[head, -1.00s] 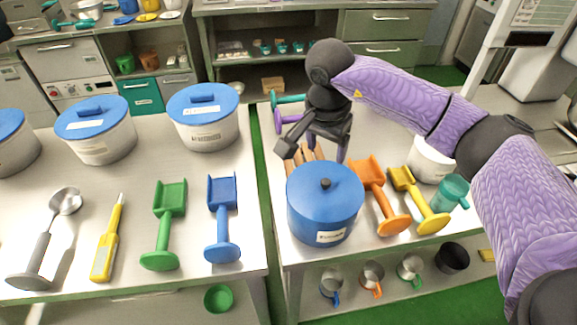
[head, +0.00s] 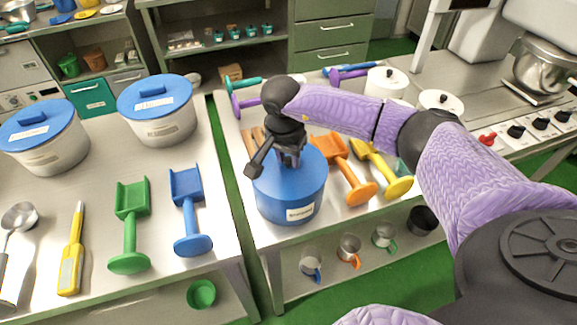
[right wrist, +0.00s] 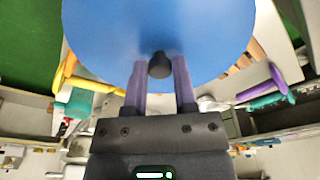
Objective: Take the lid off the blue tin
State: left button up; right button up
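The blue tin (head: 289,207), with a pale label on its front, stands upright near the front edge of the right table. Its blue lid (head: 312,172) is on it. The lid fills the top of the right wrist view (right wrist: 160,25), with a dark round knob (right wrist: 160,65) at its middle. My right gripper (head: 289,160) is over the lid, pointing down. In the right wrist view its two purple fingers (right wrist: 160,75) stand apart, one on each side of the knob; a firm grip does not show. In the head view the gripper hides the knob. My left gripper is out of view.
Orange (head: 344,170) and yellow (head: 381,169) scoops lie right of the tin. White lidded pots (head: 386,82) stand behind them. Across a gap, the left table holds blue-lidded tubs (head: 158,117), a green scoop (head: 130,225) and a blue scoop (head: 188,212).

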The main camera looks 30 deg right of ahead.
aim_at(288, 159)
grip_shut()
jog(key=shift+r, duration=0.2)
notch_tip(288, 159, up, 13)
jog(key=p, duration=0.3)
jog(key=shift+f+p, duration=0.15)
jog(key=shift+p, duration=0.2)
jog(key=shift+f, duration=0.1)
